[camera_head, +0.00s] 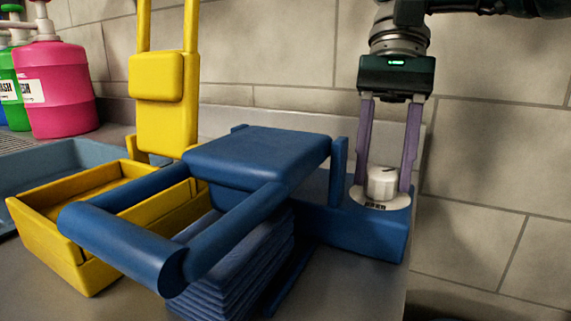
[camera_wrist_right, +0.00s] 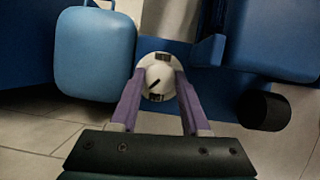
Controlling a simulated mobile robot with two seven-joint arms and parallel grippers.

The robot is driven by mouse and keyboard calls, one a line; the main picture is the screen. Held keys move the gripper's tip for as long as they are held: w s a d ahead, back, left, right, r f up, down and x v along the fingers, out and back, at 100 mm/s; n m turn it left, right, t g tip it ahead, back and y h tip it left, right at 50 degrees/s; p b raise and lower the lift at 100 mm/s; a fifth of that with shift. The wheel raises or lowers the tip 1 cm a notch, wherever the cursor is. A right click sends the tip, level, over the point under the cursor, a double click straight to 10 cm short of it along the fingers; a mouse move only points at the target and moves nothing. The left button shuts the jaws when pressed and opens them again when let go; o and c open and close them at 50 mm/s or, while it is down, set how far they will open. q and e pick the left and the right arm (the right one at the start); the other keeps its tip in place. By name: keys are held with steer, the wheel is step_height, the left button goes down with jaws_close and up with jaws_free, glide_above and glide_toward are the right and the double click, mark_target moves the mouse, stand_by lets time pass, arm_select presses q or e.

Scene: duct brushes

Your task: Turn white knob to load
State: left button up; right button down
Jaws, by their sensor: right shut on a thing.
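The white knob (camera_head: 382,183) sits on a pale round dial plate (camera_head: 368,203) with dark markings, on the right end of a blue device (camera_head: 345,232). My right gripper (camera_head: 386,187) comes down from above, with its purple fingers on both sides of the knob, shut on it. In the right wrist view the knob (camera_wrist_right: 158,79) shows a dark pointer line, slanted, between the fingertips (camera_wrist_right: 156,84). The marking words are too small to read. My left gripper is not in view.
The blue device has a thick handle frame (camera_head: 120,240) and a stack of blue plates below. A yellow device (camera_head: 165,100) with a yellow tray (camera_head: 65,245) stands left. Pink (camera_head: 58,90) and green bottles stand at the far left. A tiled wall is behind.

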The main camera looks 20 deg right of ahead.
steer(key=shift+n+g+h, duration=0.3)
steer(key=shift+n+h, duration=0.1)
steer(key=shift+n, duration=1.4)
steer(key=c, duration=0.7)
jaws_free()
steer(key=shift+o, duration=0.2)
